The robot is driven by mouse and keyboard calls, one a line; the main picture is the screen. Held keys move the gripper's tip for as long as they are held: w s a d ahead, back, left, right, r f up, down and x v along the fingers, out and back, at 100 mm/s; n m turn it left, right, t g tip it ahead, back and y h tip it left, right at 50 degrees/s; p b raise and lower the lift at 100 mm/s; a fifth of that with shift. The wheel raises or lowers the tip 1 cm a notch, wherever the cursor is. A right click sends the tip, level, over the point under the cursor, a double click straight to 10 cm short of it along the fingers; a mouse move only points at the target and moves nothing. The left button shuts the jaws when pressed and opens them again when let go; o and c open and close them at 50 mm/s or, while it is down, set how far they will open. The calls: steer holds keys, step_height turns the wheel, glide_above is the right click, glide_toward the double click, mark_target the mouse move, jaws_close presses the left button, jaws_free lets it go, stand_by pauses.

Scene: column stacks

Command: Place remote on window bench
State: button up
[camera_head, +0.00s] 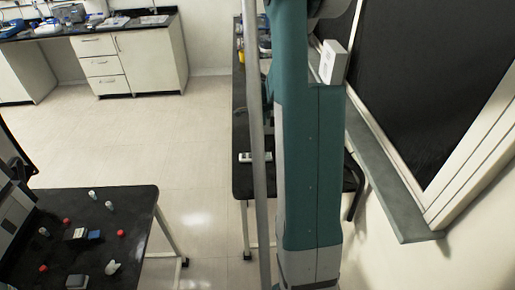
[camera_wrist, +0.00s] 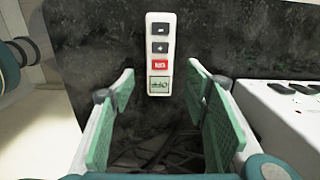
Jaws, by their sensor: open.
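A slim white remote (camera_wrist: 161,60) with two dark buttons, a red one and a pale green one shows upright in the wrist view, against a dark speckled surface (camera_wrist: 95,40). My gripper (camera_wrist: 160,82) is open and empty, its green pads left and right of the remote's lower end with gaps on both sides. How far the pads are from the surface is unclear. In the head view my arm hides the gripper. A long black bench (camera_head: 238,182) runs beside the window, partly behind my arm. A small white item (camera_head: 255,157) lies on it; I cannot tell whether it is this remote.
A white device (camera_wrist: 285,100) with dark buttons stands close right of my gripper. A white box (camera_head: 333,62) shows beside my arm, near the window sill (camera_head: 392,195). A black table (camera_head: 140,203) with several small items is at lower left. Floor between is clear.

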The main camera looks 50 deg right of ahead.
steer(key=shift+r, duration=2.35)
steer(key=a+r+n+t, duration=0.1)
steer(key=a+r+n, duration=0.35)
steer(key=a, duration=0.45)
steer(key=a+r+n+t+h, duration=0.1)
steer(key=a+r+n, duration=0.3)
steer(key=a+r, duration=0.3)
steer(key=a+r+n+t, duration=0.1)
steer(key=a+r+n, duration=0.3)
steer(key=a, duration=0.6)
steer(key=s+a+r+n+t, duration=0.1)
steer(key=s+a+n, duration=0.3)
steer(key=a, duration=0.3)
steer(key=s+a+r+n+t, duration=0.1)
steer(key=s+a+n, duration=0.3)
steer(key=a, duration=0.3)
steer(key=s+a+r+n+t+y, duration=0.1)
steer(key=s+a+n+t, duration=0.1)
steer(key=s+a+n, duration=0.3)
steer(key=a+n, duration=0.1)
steer(key=a, duration=0.1)
steer(key=shift+a+r, duration=0.2)
steer(key=shift+a, duration=0.15)
